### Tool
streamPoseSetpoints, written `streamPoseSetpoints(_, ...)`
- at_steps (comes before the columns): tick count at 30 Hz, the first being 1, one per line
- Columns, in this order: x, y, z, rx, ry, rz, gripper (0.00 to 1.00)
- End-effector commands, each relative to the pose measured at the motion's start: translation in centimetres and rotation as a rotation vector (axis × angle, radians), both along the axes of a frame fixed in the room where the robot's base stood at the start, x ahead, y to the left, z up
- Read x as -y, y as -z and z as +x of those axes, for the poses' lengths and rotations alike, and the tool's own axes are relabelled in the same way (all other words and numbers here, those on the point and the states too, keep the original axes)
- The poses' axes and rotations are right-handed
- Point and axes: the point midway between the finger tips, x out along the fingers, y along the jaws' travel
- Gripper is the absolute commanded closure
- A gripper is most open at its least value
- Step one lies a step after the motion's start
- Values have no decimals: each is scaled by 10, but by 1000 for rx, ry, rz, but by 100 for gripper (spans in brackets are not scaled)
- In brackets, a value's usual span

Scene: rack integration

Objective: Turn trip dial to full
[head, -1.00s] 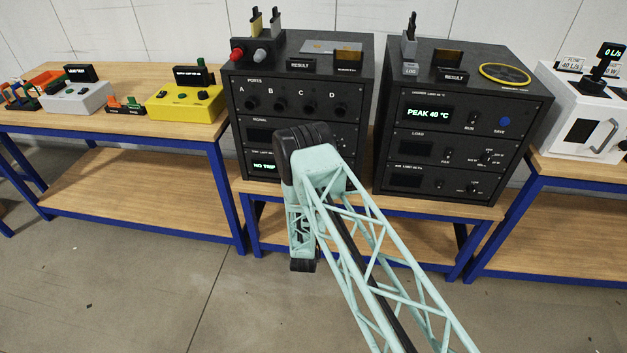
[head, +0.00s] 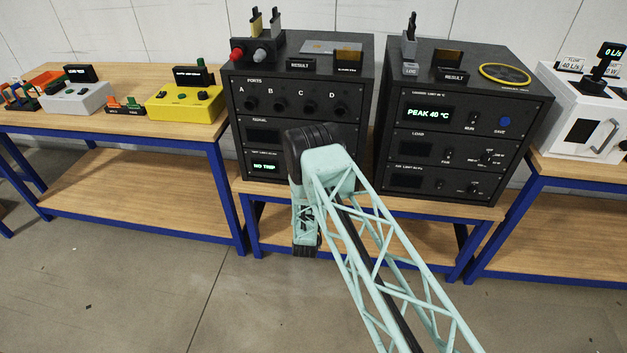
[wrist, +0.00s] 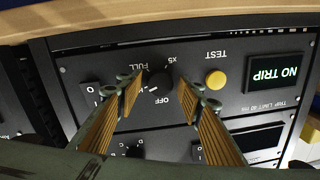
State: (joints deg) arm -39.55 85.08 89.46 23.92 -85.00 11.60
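The trip dial (wrist: 161,83) is a dark round knob on the lower black panel in the wrist view, which shows the panel upside down. Labels around it read OFF, x5 and FULL, and one more is partly covered. Which mark the dial points at is too small to tell. My gripper (wrist: 162,91) is open, its two fingers with tan ribbed pads on either side of the dial. I cannot tell whether they touch it. In the head view my arm hides the dial and my gripper. The display (wrist: 273,72) reads NO TRIP; it also shows in the head view (head: 265,167).
A yellow TEST button (wrist: 215,79) sits between dial and display. A rocker switch (wrist: 91,95) is on the dial's other side. Another black unit (head: 460,130), reading PEAK 40 °C, stands to the right. The wooden bench edge (wrist: 150,17) runs close to the panel.

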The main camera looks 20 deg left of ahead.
Motion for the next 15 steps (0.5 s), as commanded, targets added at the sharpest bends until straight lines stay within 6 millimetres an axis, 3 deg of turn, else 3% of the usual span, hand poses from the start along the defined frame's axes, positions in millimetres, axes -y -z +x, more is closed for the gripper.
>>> streamPoseSetpoints(6, 0, 0, 0, 0, 0, 0, 86)
streamPoseSetpoints(15, 0, 1, 0, -3, 0, 14, 87)
